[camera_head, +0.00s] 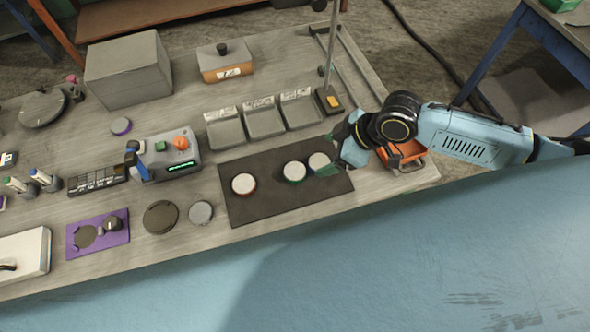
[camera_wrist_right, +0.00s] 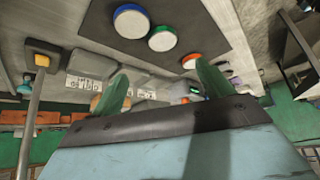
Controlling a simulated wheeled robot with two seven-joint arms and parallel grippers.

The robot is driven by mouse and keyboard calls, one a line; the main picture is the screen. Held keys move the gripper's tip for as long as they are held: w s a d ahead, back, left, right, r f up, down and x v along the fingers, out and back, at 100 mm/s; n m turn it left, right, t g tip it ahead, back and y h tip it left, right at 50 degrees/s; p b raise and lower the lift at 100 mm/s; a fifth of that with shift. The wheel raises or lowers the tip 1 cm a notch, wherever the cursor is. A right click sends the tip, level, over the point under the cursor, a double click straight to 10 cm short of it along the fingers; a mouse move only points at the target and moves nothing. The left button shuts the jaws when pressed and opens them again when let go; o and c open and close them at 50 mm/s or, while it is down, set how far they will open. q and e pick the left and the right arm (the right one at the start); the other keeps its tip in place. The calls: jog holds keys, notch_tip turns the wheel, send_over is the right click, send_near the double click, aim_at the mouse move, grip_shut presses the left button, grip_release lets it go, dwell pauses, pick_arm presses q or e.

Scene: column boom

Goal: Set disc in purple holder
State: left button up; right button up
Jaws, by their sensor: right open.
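Three white-topped discs sit on a dark mat (camera_head: 262,207): one with a red-orange rim (camera_head: 243,184), one with a green rim (camera_head: 294,171) and one with a blue rim (camera_head: 318,161). The wrist view also shows the red-orange (camera_wrist_right: 190,61), green (camera_wrist_right: 162,38) and blue (camera_wrist_right: 131,20) ones. The purple holder (camera_head: 119,239) lies at the front left, with a dark round spot and a small dark knob on it. My right gripper (camera_head: 329,170) is open and empty beside the blue-rimmed disc; its green fingers (camera_wrist_right: 163,88) show apart in the wrist view. My left gripper is out of view.
A dark disc (camera_head: 160,217) and a grey disc (camera_head: 201,213) lie between holder and mat. A control box (camera_head: 168,157), grey trays (camera_head: 265,120), a post (camera_head: 331,50) and an orange bin (camera_head: 403,155) stand around. A white box (camera_head: 22,255) is left of the holder.

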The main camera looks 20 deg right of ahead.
send_near(296, 171)
jog(key=shift+w+x, duration=0.2)
jog(key=shift+x, duration=1)
jog(key=shift+s+x, duration=0.2)
jog(key=shift+x, duration=2.6)
jog(key=shift+c, duration=0.3)
jog(key=c, duration=1.4)
notch_tip(296, 171, up, 10)
jog(key=d+r+m+t+h+b, duration=0.1)
jog(key=d+r+m+h+b, duration=0.1)
jog(key=m+b, duration=0.2)
jog(key=w+d+r+m+t+h+b, duration=0.1)
jog(key=d+r+m+b, duration=0.1)
jog(key=d+m+b, duration=0.1)
jog(key=w+d+r+m+t+h+b, duration=0.1)
jog(key=d+r+m+h+b, duration=0.1)
jog(key=m+b, duration=0.2)
jog(key=shift+w+d+r+m+h+b, duration=0.15)
jog(key=shift+d+r+m+h+b, duration=0.15)
jog(key=shift+d+b, duration=0.1)
